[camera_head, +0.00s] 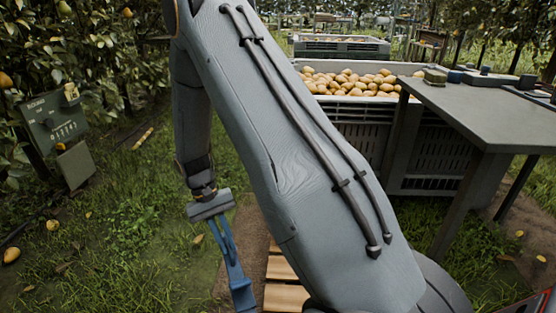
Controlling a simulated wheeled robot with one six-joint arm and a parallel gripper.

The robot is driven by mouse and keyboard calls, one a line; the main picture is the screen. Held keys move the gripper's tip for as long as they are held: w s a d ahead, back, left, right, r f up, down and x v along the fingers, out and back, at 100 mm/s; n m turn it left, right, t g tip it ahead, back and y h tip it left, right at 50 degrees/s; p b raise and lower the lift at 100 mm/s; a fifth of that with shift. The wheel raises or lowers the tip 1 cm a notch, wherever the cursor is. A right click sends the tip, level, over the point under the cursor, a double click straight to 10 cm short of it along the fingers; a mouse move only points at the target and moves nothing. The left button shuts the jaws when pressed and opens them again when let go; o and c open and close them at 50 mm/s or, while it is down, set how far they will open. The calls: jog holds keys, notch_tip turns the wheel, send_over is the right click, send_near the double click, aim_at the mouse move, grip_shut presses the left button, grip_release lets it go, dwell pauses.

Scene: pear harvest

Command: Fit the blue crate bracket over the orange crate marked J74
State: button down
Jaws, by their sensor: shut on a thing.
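My gripper (222,218) hangs at the lower middle, left of my large grey arm link. It is shut on the blue crate bracket (238,284), a long narrow blue piece that hangs down below the jaws. The bracket's lower end is in the air or near the ground; I cannot tell which. No orange crate marked J74 shows in this view. My arm link covers much of the middle.
Wooden slats (284,298) lie right of the bracket, partly behind my arm. A large grey bin (360,112) of yellow pears stands behind. A grey table (490,112) is at the right. Grass with fallen pears (11,255) and a green sign box (50,122) are at the left.

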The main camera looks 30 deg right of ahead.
jog(key=w+d+r+m+t+y+p, duration=0.35)
jog(key=w+d+m, duration=0.2)
jog(key=m, duration=0.65)
jog(key=w+d+r+m+t+y+p, duration=0.25)
jog(key=w+d+m+p, duration=0.35)
jog(key=m, duration=0.6)
jog(key=s+d+r+m+t+h+p, duration=0.1)
jog(key=d+r+m+t+h, duration=0.15)
jog(key=d+m, duration=0.7)
jog(key=s+d+r+m+t+h+p, duration=0.1)
jog(key=d+r+m+h, duration=0.2)
jog(key=d+m, duration=0.65)
notch_tip(320, 180, down, 9)
jog(key=d+n+b, duration=0.2)
jog(key=b, duration=0.9)
jog(key=shift+d, duration=0.15)
jog(key=shift+s+f+b, duration=0.15)
jog(key=shift+f+b, duration=1.7)
jog(key=shift+b, duration=0.05)
jog(key=c, duration=1.7)
grip_release()
